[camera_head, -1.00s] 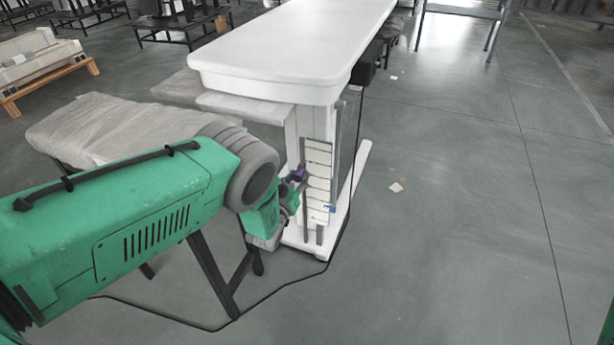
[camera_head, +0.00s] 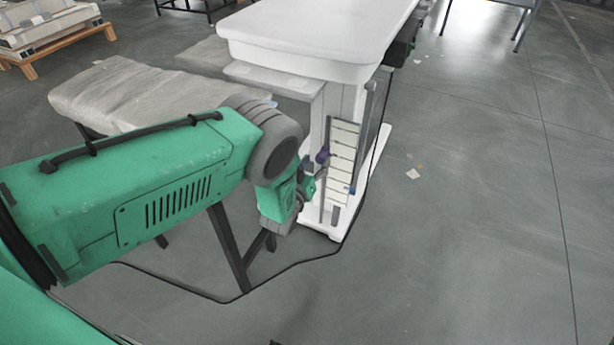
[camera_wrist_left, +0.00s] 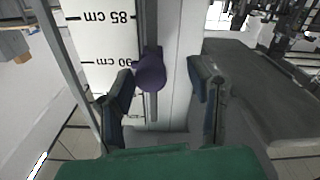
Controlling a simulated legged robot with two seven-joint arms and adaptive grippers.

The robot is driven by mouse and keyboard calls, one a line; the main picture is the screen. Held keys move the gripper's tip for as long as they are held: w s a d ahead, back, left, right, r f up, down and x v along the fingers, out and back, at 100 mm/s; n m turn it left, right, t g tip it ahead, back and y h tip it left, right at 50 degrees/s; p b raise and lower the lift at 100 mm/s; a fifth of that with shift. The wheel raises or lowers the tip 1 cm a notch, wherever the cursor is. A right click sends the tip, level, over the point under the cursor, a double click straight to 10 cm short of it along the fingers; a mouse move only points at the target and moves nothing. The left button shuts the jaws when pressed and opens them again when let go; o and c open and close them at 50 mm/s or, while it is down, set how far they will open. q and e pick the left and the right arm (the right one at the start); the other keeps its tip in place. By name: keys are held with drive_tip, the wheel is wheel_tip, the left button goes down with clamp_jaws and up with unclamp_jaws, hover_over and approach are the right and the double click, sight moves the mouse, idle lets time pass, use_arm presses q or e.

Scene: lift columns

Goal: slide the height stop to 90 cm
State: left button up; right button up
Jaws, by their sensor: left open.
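The purple height stop (camera_wrist_left: 150,74) is a round knob on a vertical rail. In the left wrist view it stands beside the 90 cm label of the white scale (camera_wrist_left: 100,48), its middle slightly lower in the picture than that label. My left gripper (camera_wrist_left: 160,82) is open, with the stop between its fingers and closer to the left one. I cannot tell whether a finger touches it. In the head view the stop (camera_head: 322,156) shows small on the front of the white column (camera_head: 317,120), with my left gripper (camera_head: 308,180) beside it. My right gripper is out of view.
The white tabletop (camera_head: 320,30) overhangs the column. A wrapped, dark-legged bench (camera_head: 150,95) stands to the left, close to my left arm. A black cable (camera_head: 290,268) runs over the floor. The grey floor to the right (camera_head: 480,220) is mostly clear.

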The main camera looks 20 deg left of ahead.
use_arm(q)
drive_tip(key=s+d, duration=0.1)
drive_tip(key=s, duration=0.9)
drive_tip(key=shift+s+r, duration=0.15)
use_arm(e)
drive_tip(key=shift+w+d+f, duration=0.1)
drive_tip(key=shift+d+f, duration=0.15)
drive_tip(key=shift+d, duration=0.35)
